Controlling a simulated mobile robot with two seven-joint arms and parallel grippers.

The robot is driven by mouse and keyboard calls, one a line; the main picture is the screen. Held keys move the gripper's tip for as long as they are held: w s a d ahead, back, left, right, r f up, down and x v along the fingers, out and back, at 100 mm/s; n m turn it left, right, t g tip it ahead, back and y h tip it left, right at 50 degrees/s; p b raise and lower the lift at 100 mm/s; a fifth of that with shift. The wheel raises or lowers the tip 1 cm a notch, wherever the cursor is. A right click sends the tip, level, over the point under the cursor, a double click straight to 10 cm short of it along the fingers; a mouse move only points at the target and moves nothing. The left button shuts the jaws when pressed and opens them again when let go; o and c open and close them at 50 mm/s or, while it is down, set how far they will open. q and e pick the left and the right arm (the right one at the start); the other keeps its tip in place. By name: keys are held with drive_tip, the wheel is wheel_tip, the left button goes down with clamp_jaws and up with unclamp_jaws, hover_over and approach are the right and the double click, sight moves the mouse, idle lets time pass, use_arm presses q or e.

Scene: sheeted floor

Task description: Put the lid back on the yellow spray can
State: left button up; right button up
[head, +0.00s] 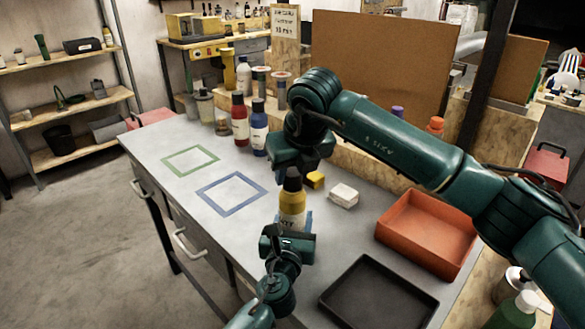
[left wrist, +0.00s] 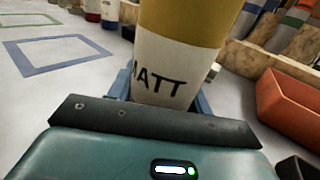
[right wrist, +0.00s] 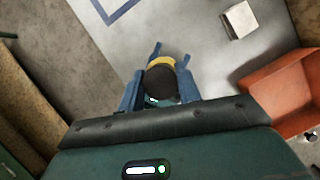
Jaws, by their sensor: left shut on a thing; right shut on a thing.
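The yellow spray can (head: 292,212) stands upright near the front edge of the grey workbench. My left gripper (head: 290,232) is shut around its lower body; the can's white lettered band (left wrist: 160,90) fills the left wrist view. My right gripper (right wrist: 160,92) is above the can, pointing down, its blue fingers shut on the dark lid (right wrist: 160,80). The lid (head: 293,179) appears in line with the can's top, with yellow (right wrist: 161,61) showing just beyond it in the right wrist view. Whether the lid touches the can cannot be told.
A yellow block (head: 315,180) and a white block (head: 344,195) lie right of the can. An orange bin (head: 428,232) and a black tray (head: 378,296) are further right. Red (head: 240,119) and blue (head: 259,127) bottles stand behind. Green and blue taped squares at left are empty.

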drive_tip(key=shift+f, duration=0.15)
drive_tip(key=o, duration=1)
drive_tip(key=v, duration=1.2)
use_arm(q)
drive_tip(key=o, duration=1.4)
drive_tip(key=shift+o, duration=0.2)
